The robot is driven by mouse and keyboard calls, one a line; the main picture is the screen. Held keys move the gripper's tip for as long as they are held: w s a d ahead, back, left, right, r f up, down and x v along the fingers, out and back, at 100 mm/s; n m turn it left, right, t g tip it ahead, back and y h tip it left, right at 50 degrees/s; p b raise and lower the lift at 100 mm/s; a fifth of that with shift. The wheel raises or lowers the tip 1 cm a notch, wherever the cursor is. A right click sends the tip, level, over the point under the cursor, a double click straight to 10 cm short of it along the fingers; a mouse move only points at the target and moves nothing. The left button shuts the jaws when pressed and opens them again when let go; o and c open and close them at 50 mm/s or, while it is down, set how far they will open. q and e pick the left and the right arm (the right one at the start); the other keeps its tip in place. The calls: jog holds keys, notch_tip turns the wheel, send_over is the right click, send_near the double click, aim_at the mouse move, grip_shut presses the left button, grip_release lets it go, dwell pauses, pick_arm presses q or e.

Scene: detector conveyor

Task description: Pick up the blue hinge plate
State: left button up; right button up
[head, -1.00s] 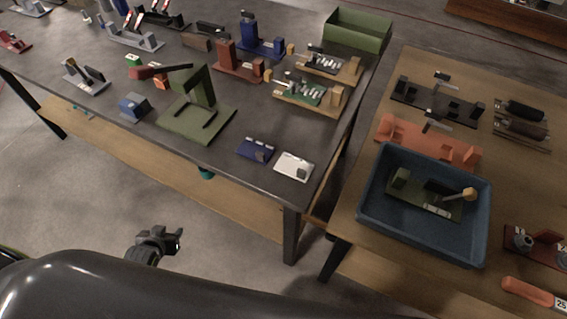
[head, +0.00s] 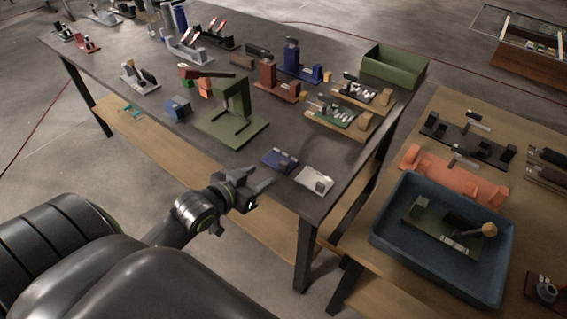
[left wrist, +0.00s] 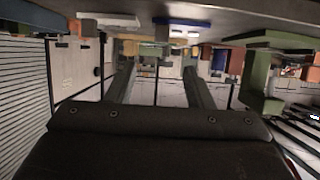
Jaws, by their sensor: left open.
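The blue hinge plate (head: 279,160) lies flat near the front edge of the dark table, beside a white plate (head: 314,180). It also shows in the left wrist view (left wrist: 182,21), at the top of the upside-down picture. My left gripper (head: 260,180) is open and empty, just off the table's front edge, to the lower left of the blue plate and apart from it. Its two fingers (left wrist: 159,68) stand apart in the left wrist view with nothing between them. My right gripper does not show.
A green press-like fixture (head: 232,120) stands behind and left of the plate, with a small blue block (head: 178,107) farther left. Red, blue and tan fixtures stand behind. A blue tray (head: 385,248) sits on the wooden table at right.

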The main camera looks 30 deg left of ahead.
aim_at(282, 164)
pick_arm(q)
jog(key=x, duration=0.7)
jog(key=shift+w, duration=0.3)
jog(key=shift+p+x, duration=0.6)
jog(key=shift+x, duration=2.5)
jog(key=shift+s+a+f, duration=0.1)
jog(key=shift+f, duration=0.05)
grip_shut()
